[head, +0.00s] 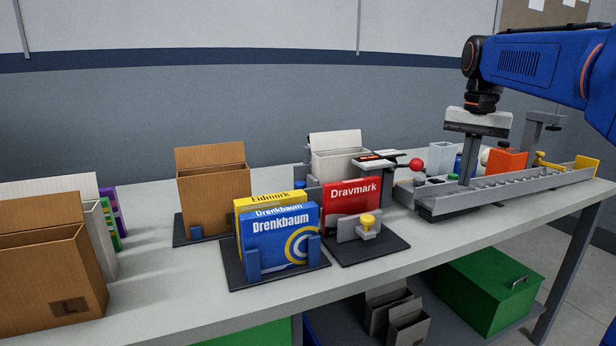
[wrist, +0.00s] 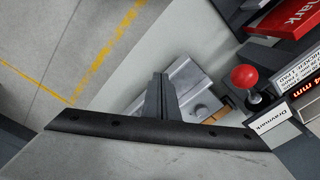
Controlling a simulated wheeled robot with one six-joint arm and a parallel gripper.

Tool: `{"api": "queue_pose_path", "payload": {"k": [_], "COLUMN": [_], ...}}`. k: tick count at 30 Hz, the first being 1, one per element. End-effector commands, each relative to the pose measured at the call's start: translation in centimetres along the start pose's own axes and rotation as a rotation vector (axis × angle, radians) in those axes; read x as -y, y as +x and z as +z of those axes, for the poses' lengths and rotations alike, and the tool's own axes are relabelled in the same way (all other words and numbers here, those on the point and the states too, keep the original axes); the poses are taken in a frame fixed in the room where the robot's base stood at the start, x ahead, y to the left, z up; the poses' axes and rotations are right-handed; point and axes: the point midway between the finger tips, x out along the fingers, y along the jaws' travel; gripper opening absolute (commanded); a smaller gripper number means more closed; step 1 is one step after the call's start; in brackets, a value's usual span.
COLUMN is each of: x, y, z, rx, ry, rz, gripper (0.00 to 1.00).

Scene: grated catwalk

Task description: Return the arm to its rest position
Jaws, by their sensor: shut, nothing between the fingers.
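My arm, blue with black joints, reaches in from the upper right of the head view. My gripper (head: 466,182) points down over the right part of the bench, its fingers together with nothing between them.
A lever with a red knob (head: 416,164) stands left of my gripper, an orange block (head: 506,162) right of it. Blue (head: 280,238) and red (head: 352,200) boxes stand in holders further left. Open cartons (head: 213,190) stand behind. A green bin (head: 490,290) is below the bench.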

Motion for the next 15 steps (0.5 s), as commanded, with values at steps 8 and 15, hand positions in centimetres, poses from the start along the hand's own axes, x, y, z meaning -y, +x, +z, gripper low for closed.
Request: {"api": "queue_pose_path", "payload": {"k": [8, 15], "x": [-1.1, -2.8], "y": [2.0, 5.9], "z": [5.3, 11.7], "rx": [-0.055, -0.127], "ry": [-0.094, -0.217], "rz": [-0.025, -0.053], "gripper": [0.0, 0.0]}}
